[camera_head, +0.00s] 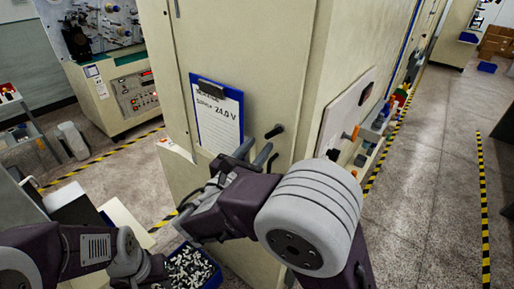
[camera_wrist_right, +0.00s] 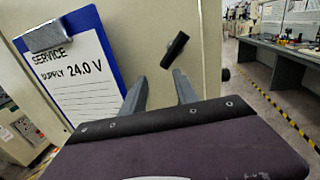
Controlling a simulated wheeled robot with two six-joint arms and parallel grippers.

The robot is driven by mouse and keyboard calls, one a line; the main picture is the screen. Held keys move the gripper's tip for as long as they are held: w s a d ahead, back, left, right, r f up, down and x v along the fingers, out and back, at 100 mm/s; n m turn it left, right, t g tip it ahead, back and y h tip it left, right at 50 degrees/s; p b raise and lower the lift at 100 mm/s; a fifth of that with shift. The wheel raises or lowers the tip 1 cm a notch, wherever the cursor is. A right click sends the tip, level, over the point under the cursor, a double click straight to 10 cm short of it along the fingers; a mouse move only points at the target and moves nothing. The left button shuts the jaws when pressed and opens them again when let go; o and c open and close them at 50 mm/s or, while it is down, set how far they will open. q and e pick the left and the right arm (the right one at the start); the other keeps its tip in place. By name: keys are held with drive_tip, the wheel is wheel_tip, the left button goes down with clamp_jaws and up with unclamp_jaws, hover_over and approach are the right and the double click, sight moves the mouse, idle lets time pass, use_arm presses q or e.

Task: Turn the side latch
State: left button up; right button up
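A black latch handle (camera_head: 274,131) sticks out of the beige cabinet's front face, right of the clipboard. It also shows in the right wrist view (camera_wrist_right: 175,50), tilted, just beyond the gripper fingers. My right gripper (camera_head: 254,153) is open and empty, with its fingers spread below and short of the handle and apart from it; the same gripper shows in the wrist view (camera_wrist_right: 160,92). An orange-tipped handle (camera_head: 350,134) sits on the cabinet's right side panel. My left gripper (camera_head: 145,268) is low at the left; its fingers are not clear.
A blue clipboard (camera_head: 217,86) with a "24.0 V" sheet hangs left of the black handle. A blue bin of small parts (camera_head: 192,268) is below the right forearm. A workbench (camera_wrist_right: 280,52) stands at the right in the wrist view. The floor aisle at right is clear.

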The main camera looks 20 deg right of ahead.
use_arm(q)
drive_tip(key=b, duration=0.4)
drive_tip(key=shift+r+b, duration=0.3)
drive_tip(key=shift+b, duration=0.05)
use_arm(e)
drive_tip(key=s+a, duration=0.6)
drive_tip(key=a, duration=0.2)
drive_tip(key=shift+a+r, duration=0.15)
drive_tip(key=shift+a, duration=0.2)
drive_tip(key=shift+d, duration=0.1)
